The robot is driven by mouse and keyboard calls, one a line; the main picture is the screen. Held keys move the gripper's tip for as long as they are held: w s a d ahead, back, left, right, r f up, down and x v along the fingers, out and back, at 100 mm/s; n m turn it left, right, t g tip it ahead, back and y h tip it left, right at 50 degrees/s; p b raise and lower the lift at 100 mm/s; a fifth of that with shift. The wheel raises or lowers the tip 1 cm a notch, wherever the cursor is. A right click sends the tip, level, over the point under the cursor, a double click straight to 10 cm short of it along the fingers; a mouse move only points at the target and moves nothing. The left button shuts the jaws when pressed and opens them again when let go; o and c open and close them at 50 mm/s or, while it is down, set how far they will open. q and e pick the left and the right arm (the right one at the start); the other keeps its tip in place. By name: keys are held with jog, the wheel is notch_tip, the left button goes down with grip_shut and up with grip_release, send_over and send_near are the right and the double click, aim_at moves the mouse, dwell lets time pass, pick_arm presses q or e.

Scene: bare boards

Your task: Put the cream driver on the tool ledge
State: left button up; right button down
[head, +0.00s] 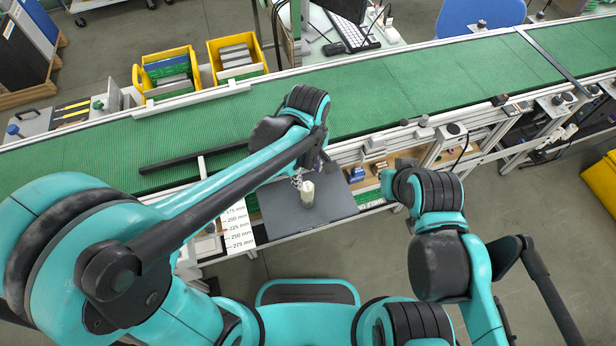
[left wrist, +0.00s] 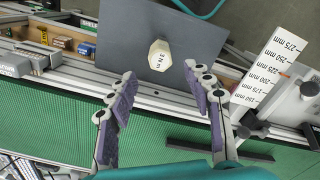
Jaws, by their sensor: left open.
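The cream driver (head: 307,193) stands on a dark grey plate (head: 328,214) at the near side of the conveyor. In the left wrist view the driver (left wrist: 159,56) shows from above as a faceted cream end with dark lettering, on the bare plate (left wrist: 215,42). My left gripper (left wrist: 159,75) is open and empty. Its two purple-padded fingers are spread, with the driver ahead of the gap between the tips, not gripped. In the head view my left arm mostly hides this gripper. I cannot tell which surface is the tool ledge. My right gripper does not show.
A green conveyor (head: 400,95) runs across behind the plate. A white millimetre scale (head: 238,226) lies left of the plate. Small boxes (head: 367,172) sit on a shelf to its right. Yellow bins (head: 236,58) stand beyond the conveyor. My right arm is right of the plate.

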pick_arm(q)
notch_tip(320, 180, up, 6)
jog(key=p, duration=0.1)
jog(key=s+a+r+m+t, duration=0.1)
jog(key=s+a+m+t, duration=0.1)
jog(key=a, duration=0.7)
jog(key=s+a+r+m+t, duration=0.2)
jog(key=s+a+m+t, duration=0.1)
jog(key=a+m+t, duration=0.2)
jog(key=a+m, duration=0.2)
jog(key=a, duration=0.2)
jog(key=shift+m, duration=0.3)
notch_tip(320, 180, down, 4)
jog(key=b, duration=0.4)
jog(key=shift+f, duration=0.25)
